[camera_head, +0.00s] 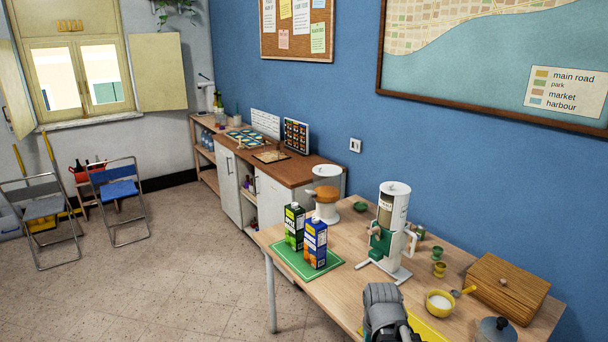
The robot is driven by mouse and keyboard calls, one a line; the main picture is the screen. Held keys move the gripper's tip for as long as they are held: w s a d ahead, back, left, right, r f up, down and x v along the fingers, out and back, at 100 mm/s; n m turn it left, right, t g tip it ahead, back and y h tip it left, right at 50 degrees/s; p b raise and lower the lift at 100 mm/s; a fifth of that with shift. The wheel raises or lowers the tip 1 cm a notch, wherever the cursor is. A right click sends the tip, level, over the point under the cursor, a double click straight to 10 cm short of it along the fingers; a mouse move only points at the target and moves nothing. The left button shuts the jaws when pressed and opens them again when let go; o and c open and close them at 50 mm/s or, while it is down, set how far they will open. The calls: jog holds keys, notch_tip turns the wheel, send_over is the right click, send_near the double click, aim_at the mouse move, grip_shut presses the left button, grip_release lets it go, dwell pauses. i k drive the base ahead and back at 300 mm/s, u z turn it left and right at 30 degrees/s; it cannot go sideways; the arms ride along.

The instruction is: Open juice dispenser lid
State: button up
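A squat clear dispenser with orange contents (325,190) stands on a white base near the far left corner of the wooden table. It looks like the juice dispenser. Its pale lid (326,171) appears to sit on top, closed, though it is small in view. Grey and dark parts of my arm rise at the bottom edge, well apart from the dispenser and nearer the camera. My gripper's fingers do not show.
Two cartons, green (294,226) and blue (315,244), stand on a green mat (290,262) in front of the dispenser. A tall white dispenser (393,205) stands to its right. A yellow bowl (440,302), wooden box (507,288) and grey pot (495,330) crowd the right side.

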aim_at(322, 170)
jog(key=u, duration=0.25)
jog(key=i, duration=1.1)
jog(key=u, duration=0.3)
